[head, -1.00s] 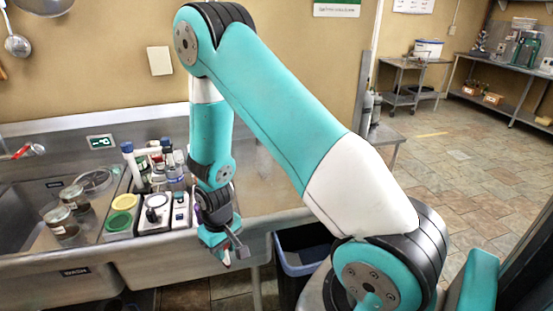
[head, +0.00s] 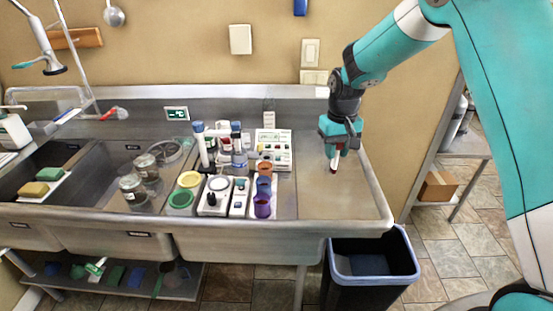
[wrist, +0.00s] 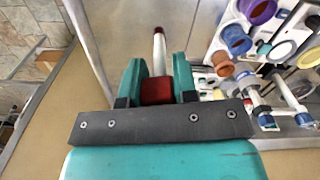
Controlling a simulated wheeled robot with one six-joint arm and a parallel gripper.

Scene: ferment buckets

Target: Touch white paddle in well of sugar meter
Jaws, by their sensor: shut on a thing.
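My gripper (head: 338,148) is above the bare right end of the steel counter, right of the instruments. It is shut on a slim white stick (head: 335,161) with a dark red tip, which I take to be the white paddle. In the wrist view the stick (wrist: 159,50) points away from the fingers (wrist: 157,88), with a red block between them. A small white device (head: 239,197) with a dark window, probably the sugar meter, stands on the counter left of the gripper and apart from the stick. Its well is too small to make out.
Purple, blue and orange cups (head: 263,190) stand between that device and my gripper. A white device with a round plate (head: 218,184), green and yellow tubs (head: 181,197), and bottles (head: 239,160) crowd the left. A keypad instrument (head: 273,148) stands behind. A black bin (head: 372,262) is below.

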